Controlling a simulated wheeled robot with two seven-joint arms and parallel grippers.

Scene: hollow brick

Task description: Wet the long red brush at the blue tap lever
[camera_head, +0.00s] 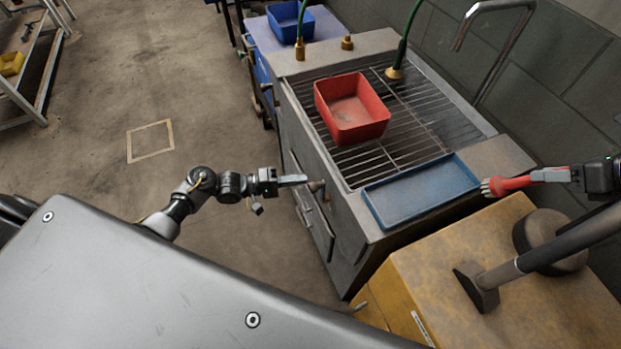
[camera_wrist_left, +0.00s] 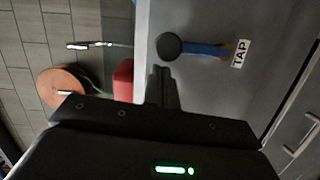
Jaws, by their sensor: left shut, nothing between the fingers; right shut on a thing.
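The red brush (camera_head: 508,185) with pale bristles at its left end is held by my right gripper (camera_head: 550,175), level with and near the right end of the blue tray. My left gripper (camera_head: 300,179) is shut and empty beside the sink unit's front face. In the left wrist view, the blue tap lever (camera_wrist_left: 205,49) with a dark round knob (camera_wrist_left: 169,46) lies just beyond the shut fingertips (camera_wrist_left: 159,75), beside a "TAP" label (camera_wrist_left: 241,53). I cannot tell whether the fingers touch the lever. The bent metal tap spout (camera_head: 505,48) rises behind the grate.
A red bin (camera_head: 351,110) sits on the sink grate (camera_head: 410,140). A blue tray (camera_head: 421,190) lies at its near right end. Green hoses (camera_head: 404,48) stand behind. A yellow cabinet (camera_head: 420,290) fills the lower right.

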